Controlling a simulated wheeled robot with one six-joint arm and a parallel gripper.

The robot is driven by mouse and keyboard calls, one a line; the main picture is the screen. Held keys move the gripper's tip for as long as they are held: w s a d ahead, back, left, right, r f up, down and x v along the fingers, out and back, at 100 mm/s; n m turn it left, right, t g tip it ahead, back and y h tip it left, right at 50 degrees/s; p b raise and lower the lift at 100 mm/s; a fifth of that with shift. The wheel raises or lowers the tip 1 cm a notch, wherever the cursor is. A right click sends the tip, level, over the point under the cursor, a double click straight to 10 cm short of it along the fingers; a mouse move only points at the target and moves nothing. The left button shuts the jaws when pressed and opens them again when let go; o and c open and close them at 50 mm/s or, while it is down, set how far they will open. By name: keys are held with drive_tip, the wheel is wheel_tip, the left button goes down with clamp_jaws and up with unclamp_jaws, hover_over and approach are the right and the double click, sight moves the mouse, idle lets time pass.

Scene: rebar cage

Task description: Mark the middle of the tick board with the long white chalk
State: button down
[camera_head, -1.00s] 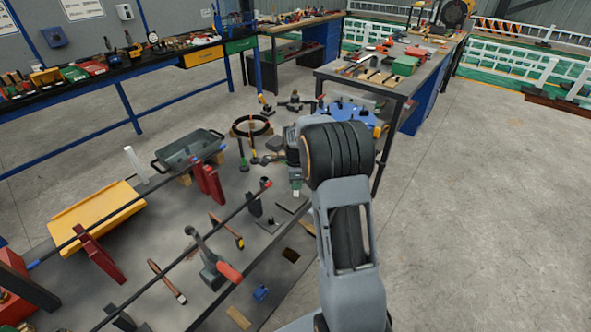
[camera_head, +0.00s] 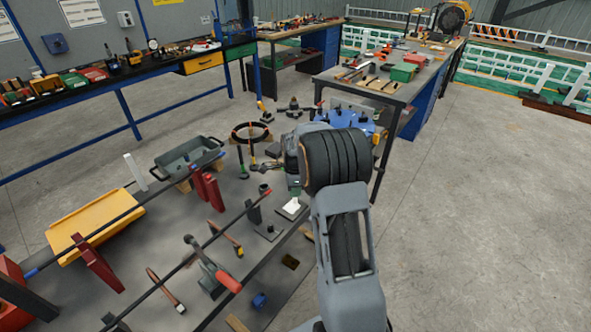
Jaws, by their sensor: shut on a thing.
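My gripper (camera_head: 294,188) points down above the near workbench, mostly hidden behind my own wrist. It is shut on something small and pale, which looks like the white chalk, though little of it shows. Just below it lies a small dark square plate (camera_head: 284,213), which may be the tick board; no ticks can be made out. A bright white patch (camera_head: 292,205) shows over this plate, right under the fingers. I cannot tell whether it is chalk, a mark or part of the board, nor whether the chalk touches the plate.
A grey tray (camera_head: 190,158), yellow tray (camera_head: 85,222) and black ring (camera_head: 250,131) lie farther off. Open floor is to the right.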

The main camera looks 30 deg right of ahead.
wheel_tip(320, 180, up, 3)
drive_tip(key=shift+s+r+p, duration=0.1)
drive_tip(key=shift+s+p, duration=0.05)
drive_tip(key=shift+p, duration=0.4)
drive_tip(key=shift+d+r+p, duration=0.1)
drive_tip(key=shift+r+p, duration=0.45)
drive_tip(key=shift+r, duration=0.1)
drive_tip(key=shift+r+p, duration=1.1)
drive_tip(key=shift+r, duration=0.45)
